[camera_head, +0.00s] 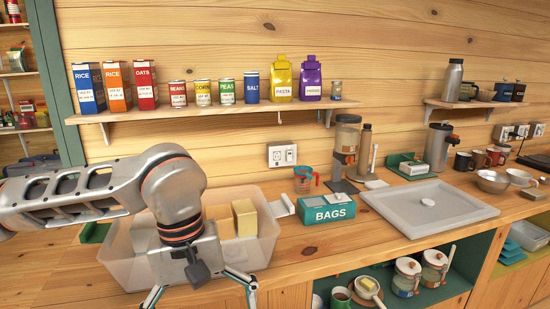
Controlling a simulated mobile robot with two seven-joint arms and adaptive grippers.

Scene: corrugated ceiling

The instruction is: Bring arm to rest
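My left arm (70,197) comes in from the left and bends down at a grey joint with orange rings. Its gripper (199,295) points down at the bottom edge, in front of the clear plastic bin (262,250). The two fingers are spread wide apart, and nothing shows between them. The fingertips are partly cut off by the frame. The arm hides part of the bin, which holds a tan block (245,217) and other pale items. I cannot tell whether the gripper touches the bin. My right gripper is not in view.
A teal bags box (329,211), a measuring cup (303,180), a grinder (346,140) and a grey tray (470,211) stand on the wooden counter. A wall shelf (220,107) with boxes and cans hangs above the arm. Open cubbies below the counter hold jars (407,277).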

